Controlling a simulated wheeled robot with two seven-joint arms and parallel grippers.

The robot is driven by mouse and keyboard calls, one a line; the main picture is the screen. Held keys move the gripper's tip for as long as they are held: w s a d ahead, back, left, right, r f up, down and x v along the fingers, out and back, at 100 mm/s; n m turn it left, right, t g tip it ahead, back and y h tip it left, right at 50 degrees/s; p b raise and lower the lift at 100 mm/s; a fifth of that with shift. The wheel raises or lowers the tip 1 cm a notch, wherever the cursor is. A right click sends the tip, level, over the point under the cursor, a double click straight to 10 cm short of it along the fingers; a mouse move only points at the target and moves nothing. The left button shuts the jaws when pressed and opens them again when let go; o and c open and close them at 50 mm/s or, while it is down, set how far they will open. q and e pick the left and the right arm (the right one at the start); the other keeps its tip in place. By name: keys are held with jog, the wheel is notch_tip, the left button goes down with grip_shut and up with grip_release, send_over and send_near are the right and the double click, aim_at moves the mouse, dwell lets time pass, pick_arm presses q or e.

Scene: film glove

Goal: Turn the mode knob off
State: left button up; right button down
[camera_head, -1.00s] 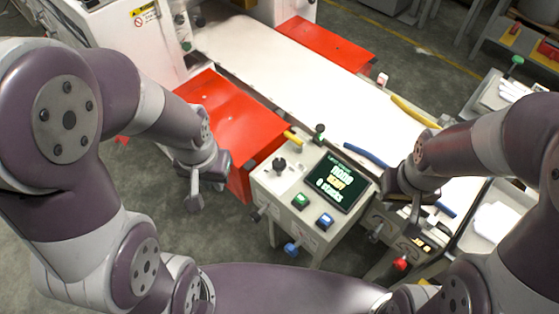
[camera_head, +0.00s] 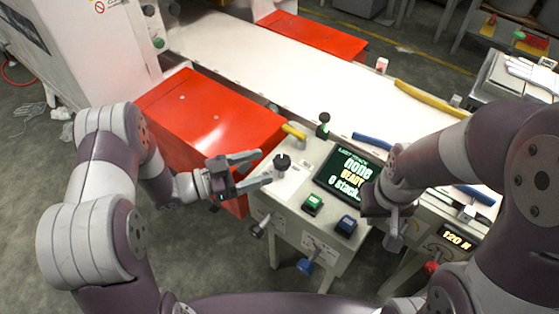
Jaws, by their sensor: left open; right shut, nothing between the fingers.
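The mode knob (camera_head: 282,162) is a small black knob on a white plate at the left of the control panel (camera_head: 287,202). My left gripper (camera_head: 264,168) is open, its two fingers pointing right toward the knob. The fingertips are just left of the knob; I cannot tell whether they touch it. My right gripper (camera_head: 394,240) is shut and empty, right of the panel and partly hidden by its own wrist.
A red cover (camera_head: 205,120) lies left, beside the white conveyor bed (camera_head: 300,75). A blue knob (camera_head: 305,266) sticks out in front.

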aim_at(281, 160)
pick_arm(q)
jog(key=x, duration=0.6)
jog(key=shift+w+d, duration=0.1)
jog(key=shift+d, duration=0.1)
jog(key=c, duration=1)
jog(key=shift+o, duration=0.2)
